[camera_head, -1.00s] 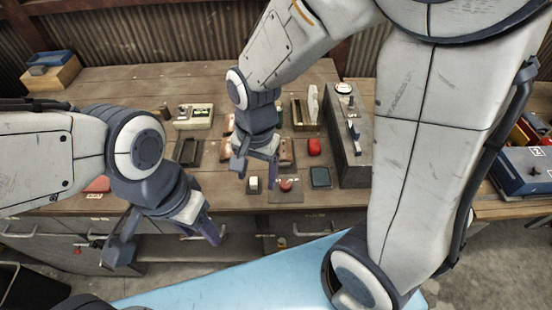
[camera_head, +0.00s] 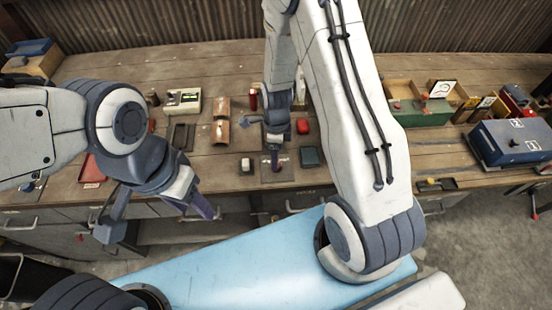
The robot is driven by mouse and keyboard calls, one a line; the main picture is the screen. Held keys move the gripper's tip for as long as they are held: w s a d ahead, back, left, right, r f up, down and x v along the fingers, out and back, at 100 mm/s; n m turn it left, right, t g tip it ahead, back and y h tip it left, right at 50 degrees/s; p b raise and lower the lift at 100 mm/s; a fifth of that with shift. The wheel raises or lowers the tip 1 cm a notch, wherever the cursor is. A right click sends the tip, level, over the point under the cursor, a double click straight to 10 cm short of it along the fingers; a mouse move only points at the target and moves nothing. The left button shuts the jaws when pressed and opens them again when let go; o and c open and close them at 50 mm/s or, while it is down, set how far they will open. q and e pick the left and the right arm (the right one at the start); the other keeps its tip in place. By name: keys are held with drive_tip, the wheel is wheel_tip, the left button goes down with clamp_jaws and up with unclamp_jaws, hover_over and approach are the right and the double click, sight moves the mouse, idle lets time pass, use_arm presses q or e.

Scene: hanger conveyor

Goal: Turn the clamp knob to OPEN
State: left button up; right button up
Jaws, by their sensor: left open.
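My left gripper (camera_head: 158,218) is open and empty in front of the bench edge, apart from everything on the bench. My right gripper (camera_head: 272,140) hangs pointing down over a dark plate (camera_head: 286,174) near the bench's front edge. Its fingers cover most of that plate, and I cannot tell whether they touch anything. A small pale knob on a dark base (camera_head: 246,165) stands just left of the plate. A red part (camera_head: 303,125) lies behind it to the right. I cannot tell which of these is the clamp knob, and no OPEN mark is legible.
A dark green block (camera_head: 309,156) lies right of the plate. A beige device (camera_head: 183,100), a dark tray (camera_head: 181,138) and brown pieces (camera_head: 221,125) stand to the left. A blue box (camera_head: 512,142) stands at the far right. My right arm hides part of the bench.

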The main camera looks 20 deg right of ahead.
drive_tip(key=shift+s+f, duration=0.1)
drive_tip(key=shift+f, duration=1.65)
clamp_jaws()
